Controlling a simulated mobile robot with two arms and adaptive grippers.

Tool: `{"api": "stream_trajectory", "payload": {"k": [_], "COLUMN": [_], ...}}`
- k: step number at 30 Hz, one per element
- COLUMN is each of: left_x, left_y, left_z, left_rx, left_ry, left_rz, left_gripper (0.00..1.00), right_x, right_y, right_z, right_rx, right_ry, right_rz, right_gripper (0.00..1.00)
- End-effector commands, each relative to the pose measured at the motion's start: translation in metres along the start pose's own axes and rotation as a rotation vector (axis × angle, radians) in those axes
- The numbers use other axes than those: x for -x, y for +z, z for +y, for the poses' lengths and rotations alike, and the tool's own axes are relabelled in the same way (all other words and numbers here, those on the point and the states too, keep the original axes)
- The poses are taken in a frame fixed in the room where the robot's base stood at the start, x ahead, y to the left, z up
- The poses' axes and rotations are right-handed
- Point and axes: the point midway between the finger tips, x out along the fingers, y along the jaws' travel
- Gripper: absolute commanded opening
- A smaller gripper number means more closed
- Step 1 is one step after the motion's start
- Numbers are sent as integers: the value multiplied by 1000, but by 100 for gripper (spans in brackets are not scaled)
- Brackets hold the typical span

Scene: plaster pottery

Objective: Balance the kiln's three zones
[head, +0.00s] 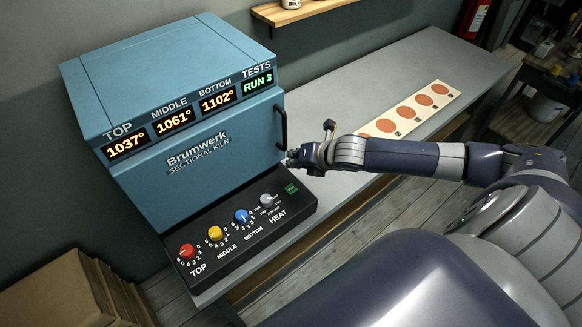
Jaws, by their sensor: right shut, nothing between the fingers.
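The blue Brumwerk sectional kiln (200,150) stands on the bench's left end. Its displays read TOP 1037° (127,145), MIDDLE 1061° (174,122), BOTTOM 1102° (219,99) and TESTS RUN 3 (257,82). On the black front panel are a red TOP knob (187,250), a yellow MIDDLE knob (216,233), a blue BOTTOM knob (241,216) and a grey HEAT knob (266,200). A small green marking (291,188) is at the panel's right end. My right gripper (292,158) is shut and empty, near the kiln's door handle (282,127) and above the panel's right end. My left gripper is out of view.
A strip with several reddish-brown discs (437,89) lies on the grey bench (440,60), right of my gripper. Cardboard boxes (60,290) stand at lower left. A wooden shelf (300,10) is on the wall. The bench's far end is clear.

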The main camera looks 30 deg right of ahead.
Motion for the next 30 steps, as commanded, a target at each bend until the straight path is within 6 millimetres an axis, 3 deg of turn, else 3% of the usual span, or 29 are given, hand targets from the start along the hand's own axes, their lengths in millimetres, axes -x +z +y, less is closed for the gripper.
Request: {"api": "stream_trajectory", "payload": {"k": [11,26,30], "left_x": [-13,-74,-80], "left_y": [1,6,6], "left_z": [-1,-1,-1], "left_rx": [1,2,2], "left_ry": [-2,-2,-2], "left_rz": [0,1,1], "left_gripper": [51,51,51], "right_x": [-9,-47,-57], "right_y": [-7,-35,-42], "right_z": [-6,-34,-41], "right_rx": [-3,-2,-3], "right_ry": [-1,0,-1], "right_rz": [1,1,1], "right_gripper": [0,0,0]}}
